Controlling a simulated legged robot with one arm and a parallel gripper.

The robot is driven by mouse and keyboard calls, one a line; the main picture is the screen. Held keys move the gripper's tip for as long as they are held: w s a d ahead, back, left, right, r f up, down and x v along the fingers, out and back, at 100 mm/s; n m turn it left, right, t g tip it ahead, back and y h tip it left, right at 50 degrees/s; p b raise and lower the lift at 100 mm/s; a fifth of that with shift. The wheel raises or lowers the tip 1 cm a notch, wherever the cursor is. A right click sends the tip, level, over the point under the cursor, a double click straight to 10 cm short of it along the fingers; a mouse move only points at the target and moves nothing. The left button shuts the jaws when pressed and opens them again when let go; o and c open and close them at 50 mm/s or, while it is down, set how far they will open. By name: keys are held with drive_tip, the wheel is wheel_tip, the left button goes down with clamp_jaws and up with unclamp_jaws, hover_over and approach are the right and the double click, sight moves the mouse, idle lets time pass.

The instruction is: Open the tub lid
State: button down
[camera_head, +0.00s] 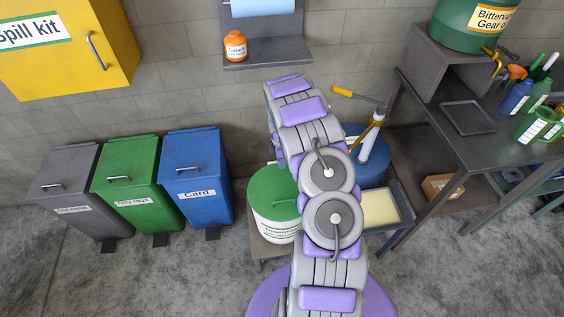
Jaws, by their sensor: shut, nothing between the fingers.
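A white tub (273,228) with a green lid (272,190) stands on the floor-level stand at the centre, partly hidden behind my arm. The lid sits flat on the tub's rim and looks closed. A thin green handle shows on its top, with its right end close to my arm in the picture. The tub has a label in dark lettering, partly hidden. My arm rises from the bottom centre past the right side of the tub, and its far part reaches toward the wall. My gripper's fingers cannot be made out; the arm links hide that area.
Grey, green and blue bins (198,180) stand at the left. A blue drum (373,165) with a yellow-handled pump and a tray (381,208) of pale liquid are right of the arm. A workbench (470,145) fills the right. Floor in front is clear.

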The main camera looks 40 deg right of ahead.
idle(0.9)
drive_tip(key=c, duration=1.2)
unclamp_jaws()
drive_tip(key=shift+o, duration=0.2)
wheel_tip(320, 180, up, 17)
drive_tip(key=w+p, duration=0.1)
drive_tip(key=p, duration=0.1)
drive_tip(key=shift+w+d+p, duration=0.2)
drive_tip(key=shift+d+p, duration=0.15)
drive_tip(key=shift+d, duration=0.1)
